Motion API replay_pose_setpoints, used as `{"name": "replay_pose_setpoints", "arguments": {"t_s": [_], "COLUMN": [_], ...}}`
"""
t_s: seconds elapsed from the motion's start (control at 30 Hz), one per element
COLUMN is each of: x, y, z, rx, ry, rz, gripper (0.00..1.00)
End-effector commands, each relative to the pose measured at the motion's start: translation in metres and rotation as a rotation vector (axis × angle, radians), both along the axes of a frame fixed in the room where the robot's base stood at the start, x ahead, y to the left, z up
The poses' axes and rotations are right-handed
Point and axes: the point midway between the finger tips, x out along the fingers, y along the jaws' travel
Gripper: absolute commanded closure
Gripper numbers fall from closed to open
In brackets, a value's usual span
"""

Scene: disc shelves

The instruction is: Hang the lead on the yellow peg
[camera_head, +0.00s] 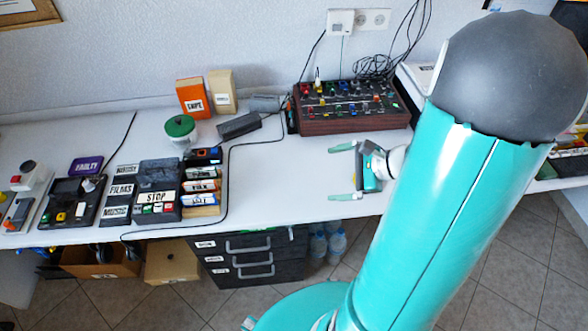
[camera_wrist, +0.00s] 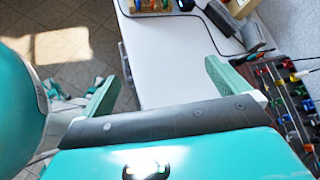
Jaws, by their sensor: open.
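My gripper (camera_head: 337,172) is open and empty above the white bench, in front of the dark red-brown panel (camera_head: 352,126) with rows of small coloured parts. In the wrist view its two green fingers (camera_wrist: 161,70) are spread wide with bare bench between them. The panel also shows at the right edge of the wrist view (camera_wrist: 291,108), to the side of my right-hand finger. A thin black cord (camera_head: 311,58) runs from the wall socket down towards the panel. I cannot tell for sure which cord is the lead. The yellow peg is too small to make out surely among the coloured parts.
Tangled black cables (camera_head: 376,67) lie behind the panel.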

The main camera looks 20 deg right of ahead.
Motion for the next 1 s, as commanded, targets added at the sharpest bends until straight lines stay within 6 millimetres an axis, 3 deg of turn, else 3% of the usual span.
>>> {"name": "replay_pose_setpoints", "arguments": {"t_s": [0.03,0.2,0.4,0.73,0.93,1.0], "x": [0.001,-0.014,-0.038,-0.069,-0.075,-0.075], "y": [0.022,0.080,0.124,0.156,0.159,0.158], "z": [0.015,0.049,0.086,0.152,0.170,0.171], "rx": [-0.077,-0.352,-0.711,-1.334,-1.494,-1.501], "ry": [-0.017,-0.068,-0.171,-0.418,-0.483,-0.486], "rz": [0.115,0.482,0.865,1.302,1.373,1.376], "gripper": [0.00,0.00,0.00,0.00,0.00,0.04]}}
